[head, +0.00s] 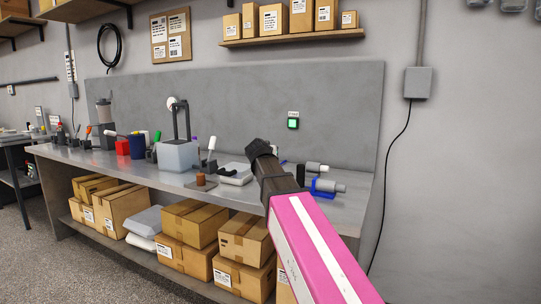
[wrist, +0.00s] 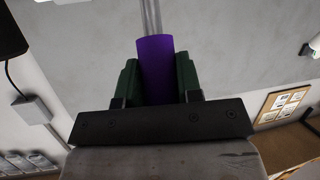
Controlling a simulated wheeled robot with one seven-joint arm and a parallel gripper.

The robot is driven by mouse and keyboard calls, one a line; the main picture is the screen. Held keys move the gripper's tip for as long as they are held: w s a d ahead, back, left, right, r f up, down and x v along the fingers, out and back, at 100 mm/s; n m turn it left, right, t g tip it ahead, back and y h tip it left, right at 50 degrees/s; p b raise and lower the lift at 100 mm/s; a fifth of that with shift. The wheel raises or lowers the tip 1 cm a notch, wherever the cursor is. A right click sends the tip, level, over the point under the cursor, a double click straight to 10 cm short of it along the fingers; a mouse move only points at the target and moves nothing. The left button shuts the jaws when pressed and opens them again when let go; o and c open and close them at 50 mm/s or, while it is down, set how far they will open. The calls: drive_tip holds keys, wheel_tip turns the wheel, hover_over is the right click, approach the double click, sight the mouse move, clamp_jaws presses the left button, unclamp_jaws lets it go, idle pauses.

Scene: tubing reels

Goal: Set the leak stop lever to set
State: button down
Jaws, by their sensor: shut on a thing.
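In the wrist view, my gripper (wrist: 158,78) has its two dark green fingers closed on both sides of a purple grip (wrist: 155,60). A thin grey metal rod (wrist: 151,16) runs from this grip toward the top edge. It looks like a lever handle; no label for it can be read. In the head view, my dark wrist (head: 266,165) reaches over the bench, and my fingers and the held grip are hidden behind it. The lever's base and its set mark cannot be made out.
The grey bench (head: 345,205) carries several small levers, a translucent tank (head: 178,156), a red container (head: 123,147) and grey-and-blue fittings (head: 328,186) right of my wrist. A green-lit box (head: 293,123) is on the back panel.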

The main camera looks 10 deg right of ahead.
drive_tip(key=shift+s, duration=0.1)
idle(0.3)
drive_tip(key=c, duration=0.8)
unclamp_jaws()
drive_tip(key=shift+a, duration=0.1)
drive_tip(key=v, duration=1)
drive_tip(key=shift+s+a, duration=0.15)
drive_tip(key=shift+s, duration=0.2)
